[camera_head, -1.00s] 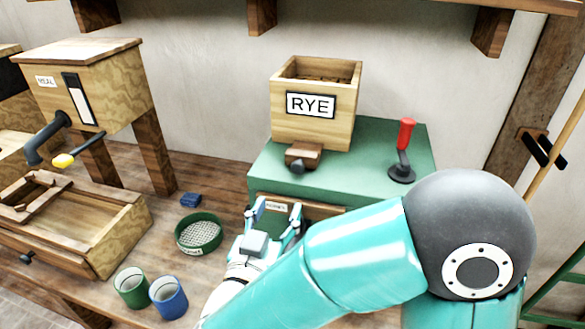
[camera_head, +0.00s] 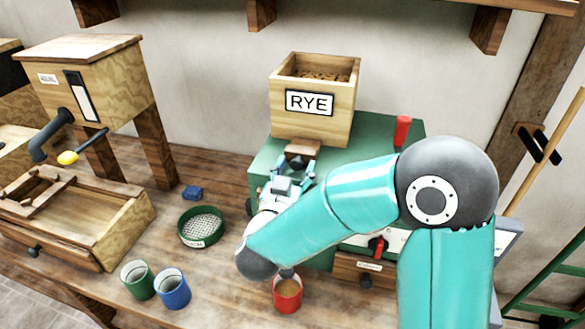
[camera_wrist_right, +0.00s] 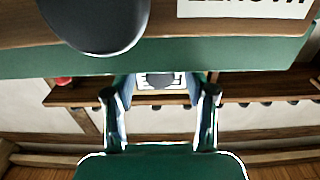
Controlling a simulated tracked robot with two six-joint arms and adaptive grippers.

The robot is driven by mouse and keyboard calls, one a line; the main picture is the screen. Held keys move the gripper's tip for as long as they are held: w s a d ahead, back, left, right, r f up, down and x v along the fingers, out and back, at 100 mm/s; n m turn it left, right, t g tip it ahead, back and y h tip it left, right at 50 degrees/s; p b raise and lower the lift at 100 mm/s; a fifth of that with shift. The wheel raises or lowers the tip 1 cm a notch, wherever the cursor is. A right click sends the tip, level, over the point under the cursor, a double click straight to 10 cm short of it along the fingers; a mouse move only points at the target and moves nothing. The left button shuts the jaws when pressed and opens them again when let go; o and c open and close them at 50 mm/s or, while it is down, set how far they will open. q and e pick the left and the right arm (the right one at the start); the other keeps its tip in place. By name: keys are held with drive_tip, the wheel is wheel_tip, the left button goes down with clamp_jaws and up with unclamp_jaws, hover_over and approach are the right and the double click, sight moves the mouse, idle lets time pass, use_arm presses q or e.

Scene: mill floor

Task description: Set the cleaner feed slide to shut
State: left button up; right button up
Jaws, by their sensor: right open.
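The cleaner is a green machine (camera_head: 378,135) with a wooden hopper marked RYE (camera_head: 340,120) on top. The feed slide (camera_head: 303,148) is a small wooden block at the hopper's lower front; its dark knob is hidden behind my gripper in the head view. My right gripper (camera_head: 290,170) is open just in front of and below the slide, fingers towards it. Whether it touches the slide I cannot tell. In the wrist view the right gripper's fingers (camera_wrist_right: 160,96) stand apart, with a small pale and dark thing (camera_wrist_right: 158,80) showing between them. My left gripper is out of view.
A red-handled lever (camera_head: 402,130) stands right of the hopper, partly behind my arm. A red cup (camera_head: 287,294) stands below my arm. A green sieve (camera_head: 200,227), a green cup (camera_head: 138,281) and a blue cup (camera_head: 171,290) are to the left.

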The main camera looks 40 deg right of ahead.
clamp_jaws()
drive_tip(key=shift+x, duration=1.45)
drive_tip(key=shift+a, duration=0.1)
unclamp_jaws()
drive_tip(key=shift+s, duration=0.1)
drive_tip(key=v, duration=1.2)
drive_tip(key=shift+f, duration=0.1)
